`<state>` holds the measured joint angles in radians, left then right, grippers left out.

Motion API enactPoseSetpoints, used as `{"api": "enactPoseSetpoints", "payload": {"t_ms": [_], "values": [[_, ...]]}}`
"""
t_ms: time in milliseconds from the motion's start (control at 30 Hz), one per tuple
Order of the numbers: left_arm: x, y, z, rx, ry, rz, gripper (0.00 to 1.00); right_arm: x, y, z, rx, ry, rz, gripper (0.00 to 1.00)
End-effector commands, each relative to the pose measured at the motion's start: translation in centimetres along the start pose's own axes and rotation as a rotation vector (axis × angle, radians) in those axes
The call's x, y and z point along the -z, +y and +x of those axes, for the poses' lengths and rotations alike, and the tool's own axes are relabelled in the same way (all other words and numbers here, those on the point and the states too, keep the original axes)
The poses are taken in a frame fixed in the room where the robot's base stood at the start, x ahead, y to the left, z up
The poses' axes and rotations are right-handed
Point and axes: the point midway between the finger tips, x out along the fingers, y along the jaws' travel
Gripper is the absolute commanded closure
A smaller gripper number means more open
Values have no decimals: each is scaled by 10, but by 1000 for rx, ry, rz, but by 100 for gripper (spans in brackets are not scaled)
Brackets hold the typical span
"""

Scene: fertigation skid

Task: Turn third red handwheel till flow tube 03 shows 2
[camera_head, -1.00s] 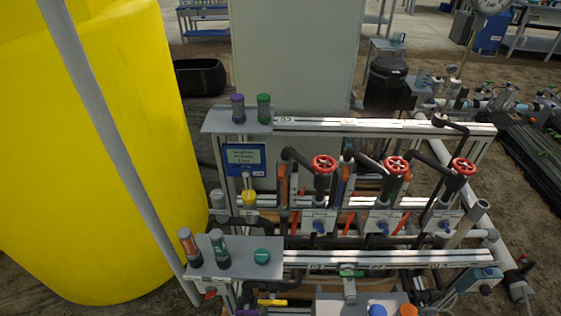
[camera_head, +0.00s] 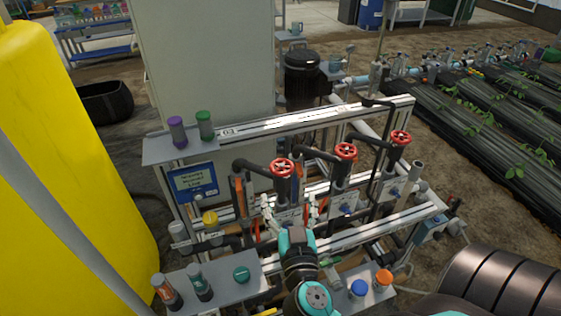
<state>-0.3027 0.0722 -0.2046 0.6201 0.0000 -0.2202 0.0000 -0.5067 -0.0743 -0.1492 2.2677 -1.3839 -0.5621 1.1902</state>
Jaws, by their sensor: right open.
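Three red handwheels stand on dark valves along the skid: a left one (camera_head: 281,167), a middle one (camera_head: 346,151) and a right one (camera_head: 400,138), third from the left. My right gripper (camera_head: 290,208) is open and empty, with its light fingers spread apart below and in front of the left handwheel. It is well apart from the right handwheel and hides part of the left valve's lower fittings. Slim orange-marked upright parts stand beside the valves. I cannot tell which is flow tube 03, and no reading is legible. My left gripper is not in view.
Pale rails (camera_head: 330,118) cross the skid. Purple-capped and green-capped bottles stand on the upper left shelf (camera_head: 160,150). The lower shelf (camera_head: 225,277) holds more bottles and a green cap. A yellow tank (camera_head: 70,170) fills the left. Planted black rows lie at right.

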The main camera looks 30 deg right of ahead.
Motion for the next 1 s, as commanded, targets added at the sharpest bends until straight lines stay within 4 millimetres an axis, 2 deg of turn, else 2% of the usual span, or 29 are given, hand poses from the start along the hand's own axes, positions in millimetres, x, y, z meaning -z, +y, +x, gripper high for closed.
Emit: {"api": "enactPoseSetpoints", "payload": {"t_ms": [33, 300, 500, 700, 967, 1000], "values": [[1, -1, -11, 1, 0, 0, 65, 6, -1, 13, 3, 4, -3, 19], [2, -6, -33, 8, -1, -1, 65, 4, -1, 71, 2, 2, -3, 19], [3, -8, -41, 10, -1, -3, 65, 1, -1, 100, 2, 0, -2, 19], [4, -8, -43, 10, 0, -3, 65, -1, 0, 112, 1, -2, -2, 19], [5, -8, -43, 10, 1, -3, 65, -1, -1, 113, 1, -2, -1, 19], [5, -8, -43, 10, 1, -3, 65, -1, -1, 113, 1, -2, -1, 23]]}}
